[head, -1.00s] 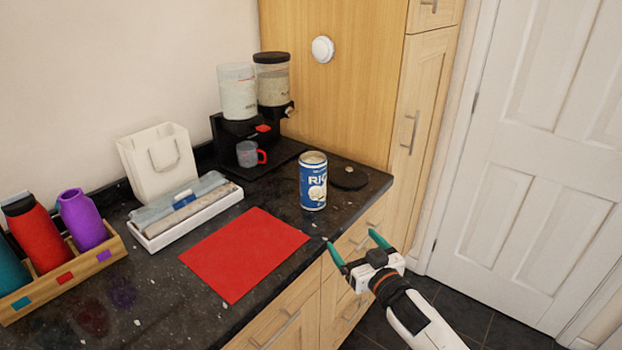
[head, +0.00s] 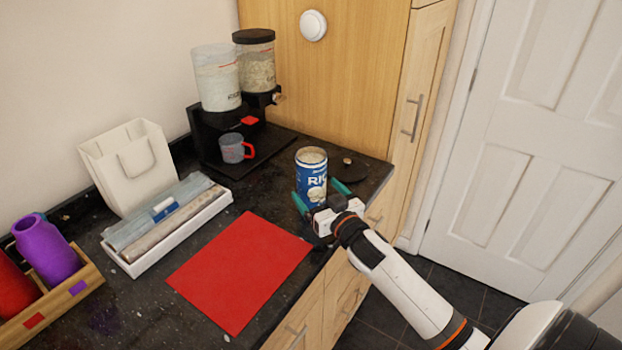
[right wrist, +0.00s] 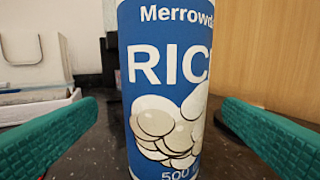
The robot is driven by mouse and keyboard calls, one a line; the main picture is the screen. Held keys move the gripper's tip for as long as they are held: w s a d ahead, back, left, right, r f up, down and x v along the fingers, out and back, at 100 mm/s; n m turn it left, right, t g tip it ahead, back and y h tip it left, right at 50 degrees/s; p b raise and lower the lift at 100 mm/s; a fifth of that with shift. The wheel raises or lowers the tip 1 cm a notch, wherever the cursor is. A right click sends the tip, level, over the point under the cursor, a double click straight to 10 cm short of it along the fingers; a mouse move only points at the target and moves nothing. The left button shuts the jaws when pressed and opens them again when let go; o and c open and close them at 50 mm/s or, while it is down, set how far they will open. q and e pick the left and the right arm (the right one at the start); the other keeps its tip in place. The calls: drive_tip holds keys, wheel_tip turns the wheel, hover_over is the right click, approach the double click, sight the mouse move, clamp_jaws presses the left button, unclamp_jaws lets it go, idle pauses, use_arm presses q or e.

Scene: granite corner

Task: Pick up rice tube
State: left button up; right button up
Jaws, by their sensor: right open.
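The rice tube (head: 311,172) is a blue and white cylinder standing upright near the right end of the dark counter. Its label and picture fill the middle of the right wrist view (right wrist: 165,85). My right gripper (head: 318,193) is open, with one teal finger on each side of the tube's lower part. In the right wrist view the fingers stand left and right of the tube, with gaps showing between them and it. The tube's base is partly hidden by the gripper in the head view. My left gripper is not in view.
A red mat (head: 240,268) lies left of the gripper. A black lid (head: 346,169) lies behind the tube. A dispenser (head: 235,105) with a grey cup (head: 234,149) stands at the back. A white tray (head: 190,232), paper bag (head: 130,165) and bottle rack (head: 60,300) fill the left.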

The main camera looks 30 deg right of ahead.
drive_tip(key=shift+w+d, duration=0.1)
drive_tip(key=shift+w, duration=0.65)
drive_tip(key=w, duration=0.2)
drive_tip(key=w+p, duration=0.1)
drive_tip(key=w, duration=0.1)
drive_tip(key=shift+w+d, duration=0.1)
drive_tip(key=shift+d, duration=0.25)
drive_tip(key=shift+w+f, duration=0.1)
drive_tip(key=shift+w, duration=0.15)
drive_tip(key=shift+s, duration=0.1)
drive_tip(key=c, duration=1.3)
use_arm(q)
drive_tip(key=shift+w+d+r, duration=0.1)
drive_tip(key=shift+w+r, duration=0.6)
use_arm(e)
drive_tip(key=shift+c, duration=0.2)
drive_tip(key=shift+r, duration=0.2)
wheel_tip(320, 180, up, 10)
